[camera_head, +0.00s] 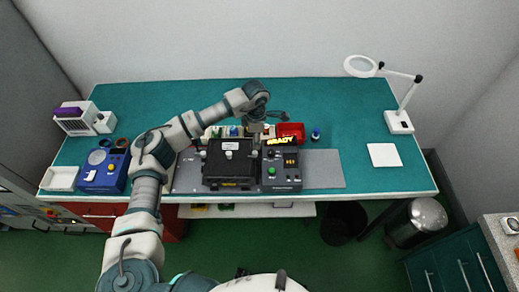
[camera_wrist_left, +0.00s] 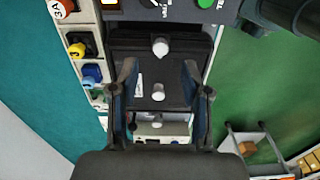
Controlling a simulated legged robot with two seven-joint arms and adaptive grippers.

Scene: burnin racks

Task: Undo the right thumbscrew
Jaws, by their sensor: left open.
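The black box fixture (camera_head: 228,172) sits on the grey mat, with its dark lid also in the left wrist view (camera_wrist_left: 138,66). White knobs stand in a row on it. The right thumbscrew (camera_wrist_left: 160,47) is the uppermost knob in the left wrist view. The middle knob (camera_head: 229,147) also shows in the left wrist view (camera_wrist_left: 158,92). My left gripper (camera_head: 256,128) hangs above the box's right end; in the left wrist view its two fingers (camera_wrist_left: 160,66) are apart and empty. The thumbscrew appears just beyond the fingertips, between their lines; contact is not visible. My right gripper is out of view.
A control unit (camera_head: 281,178) with a lit READY sign and green button stands right of the box. Coloured connectors (camera_wrist_left: 92,74) line its back. A red bin (camera_head: 291,130) and blue bottle (camera_head: 316,134) are behind. The right side of the teal bench (camera_head: 360,120) is mostly clear.

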